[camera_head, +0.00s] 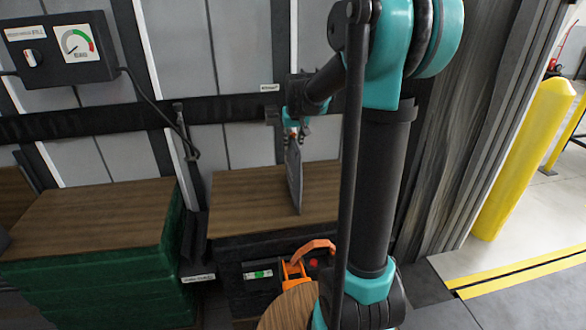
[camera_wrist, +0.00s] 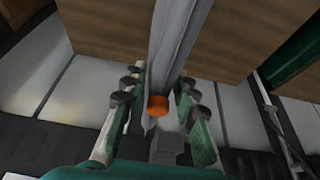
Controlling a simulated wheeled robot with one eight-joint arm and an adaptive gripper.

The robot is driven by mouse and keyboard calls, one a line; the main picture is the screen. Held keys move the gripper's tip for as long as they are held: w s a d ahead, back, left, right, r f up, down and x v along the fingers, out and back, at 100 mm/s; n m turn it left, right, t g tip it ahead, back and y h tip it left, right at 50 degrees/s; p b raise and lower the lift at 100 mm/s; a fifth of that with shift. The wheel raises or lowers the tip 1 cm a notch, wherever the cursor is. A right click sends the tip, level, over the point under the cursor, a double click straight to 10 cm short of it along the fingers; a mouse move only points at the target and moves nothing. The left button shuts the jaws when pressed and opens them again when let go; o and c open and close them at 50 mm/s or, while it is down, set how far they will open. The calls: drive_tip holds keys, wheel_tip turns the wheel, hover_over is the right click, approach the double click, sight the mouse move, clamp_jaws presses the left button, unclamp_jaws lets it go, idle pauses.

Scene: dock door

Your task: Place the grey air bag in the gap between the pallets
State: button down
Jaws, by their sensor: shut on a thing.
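The grey air bag (camera_head: 295,178) is a thin flat panel hanging nearly upright from my gripper (camera_head: 294,128). In the head view it hangs over the wooden top of the right pallet load (camera_head: 245,190); whether its lower end touches that top I cannot tell. In the wrist view the bag (camera_wrist: 180,45) runs away between the fingers of my gripper (camera_wrist: 158,110), with an orange valve (camera_wrist: 157,105) near its held end. The left pallet load (camera_head: 100,210) has a wooden top and green sides. The dark narrow gap (camera_head: 196,235) lies between the loads, left of the bag.
An orange tool (camera_head: 293,270) and a dark box (camera_head: 256,280) stand before the right load. A gauge box (camera_head: 62,48) with a cable hangs on the back wall. A yellow post (camera_head: 525,155) stands at right.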

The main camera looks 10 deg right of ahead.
drive_tip(key=shift+r, duration=0.1)
drive_tip(key=shift+s+r, duration=0.25)
drive_tip(key=shift+r, duration=0.15)
wheel_tip(320, 180, up, 6)
drive_tip(key=shift+s+r, duration=0.15)
drive_tip(key=shift+r, duration=0.05)
drive_tip(key=s, duration=1.9)
drive_tip(key=shift+s+f, duration=0.15)
